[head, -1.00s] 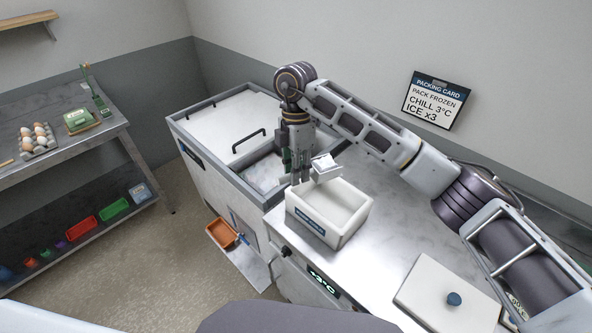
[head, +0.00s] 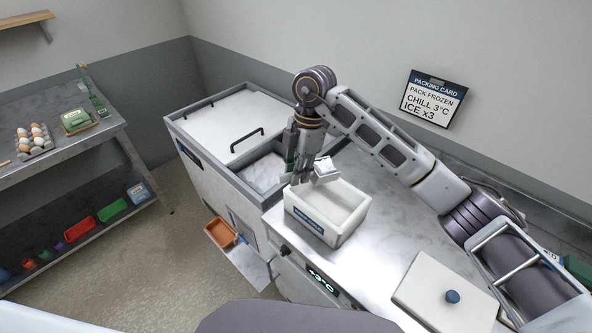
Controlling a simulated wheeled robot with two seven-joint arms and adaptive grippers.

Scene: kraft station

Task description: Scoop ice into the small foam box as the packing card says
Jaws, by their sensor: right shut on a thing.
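My right gripper (head: 300,172) points down at the left rear edge of the small foam box. It is shut on a metal scoop (head: 326,171), whose bowl holds pale ice above the box's rear part. The white foam box (head: 345,229) stands open on the counter, with a dark label on its front; no ice shows clearly inside it. The ice bin (head: 262,172) is open at its right part, with ice inside. The packing card (head: 433,99) on the wall reads "PACK FROZEN, CHILL 3°C, ICE x3". My left gripper is out of view.
A white lid with a dark knob (head: 453,298) lies on the counter at the right. A display (head: 322,280) on the counter front reads +3°C. An orange tray (head: 220,232) sits low at the left. A shelf (head: 60,165) with eggs and coloured bins stands at far left.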

